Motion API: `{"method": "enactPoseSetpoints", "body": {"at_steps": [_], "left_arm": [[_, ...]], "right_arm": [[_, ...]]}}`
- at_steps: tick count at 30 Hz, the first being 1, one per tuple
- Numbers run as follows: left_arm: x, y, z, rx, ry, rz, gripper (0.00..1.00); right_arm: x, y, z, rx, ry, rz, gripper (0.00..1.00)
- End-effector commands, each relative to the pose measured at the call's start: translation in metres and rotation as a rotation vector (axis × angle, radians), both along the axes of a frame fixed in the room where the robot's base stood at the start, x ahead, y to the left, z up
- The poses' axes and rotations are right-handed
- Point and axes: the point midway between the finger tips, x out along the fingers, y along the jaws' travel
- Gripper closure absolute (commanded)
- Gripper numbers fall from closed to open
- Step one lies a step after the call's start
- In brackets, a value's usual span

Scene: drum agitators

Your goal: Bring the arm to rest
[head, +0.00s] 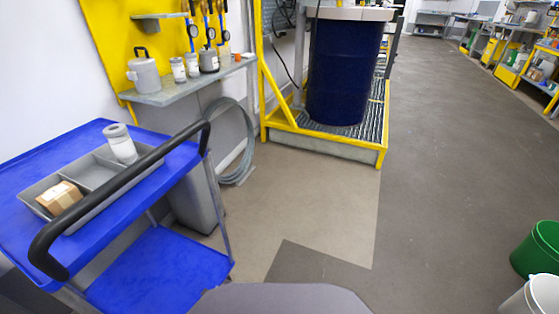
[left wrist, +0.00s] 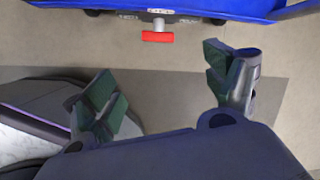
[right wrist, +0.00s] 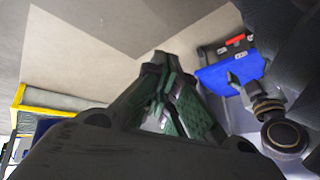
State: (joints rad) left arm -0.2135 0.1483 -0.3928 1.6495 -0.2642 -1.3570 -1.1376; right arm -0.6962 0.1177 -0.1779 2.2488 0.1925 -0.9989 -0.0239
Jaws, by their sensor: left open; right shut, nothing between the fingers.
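Neither gripper shows in the head view. My left gripper (left wrist: 168,92) is open and empty in the left wrist view, its two green-padded fingers spread apart over the floor, with the lower edge of a blue cart (left wrist: 215,8) and a red pedal-like part (left wrist: 157,37) beyond them. My right gripper (right wrist: 160,62) is shut in the right wrist view, its fingertips together with nothing between them. It is over bare floor, apart from the blue cart part (right wrist: 232,75) on the right.
The blue cart (head: 70,150) at left carries a grey tray (head: 92,168) with a cardboard box (head: 59,197) and a white jar (head: 120,144). A dark blue drum (head: 343,70) stands on a yellow-edged grated platform (head: 325,145). Green (head: 540,248) and white (head: 535,297) buckets stand at right. The middle floor is clear.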

Motion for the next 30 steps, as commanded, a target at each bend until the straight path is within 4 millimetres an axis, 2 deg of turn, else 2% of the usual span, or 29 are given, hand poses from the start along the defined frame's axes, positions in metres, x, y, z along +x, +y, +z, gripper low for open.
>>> {"method": "enactPoseSetpoints", "body": {"at_steps": [12, 24, 30], "left_arm": [[-0.016, -0.003, 0.079, -0.227, -0.139, 0.517, 0.14], [-0.038, 0.008, 0.162, -0.422, -0.235, 0.990, 0.14], [-0.047, 0.013, 0.191, -0.485, -0.261, 1.147, 0.14]], "right_arm": [[0.004, -0.027, 0.031, -0.106, 0.063, 0.008, 1.00], [0.001, -0.056, 0.063, -0.204, 0.128, -0.009, 1.00], [-0.002, -0.066, 0.074, -0.236, 0.153, -0.021, 1.00]]}}
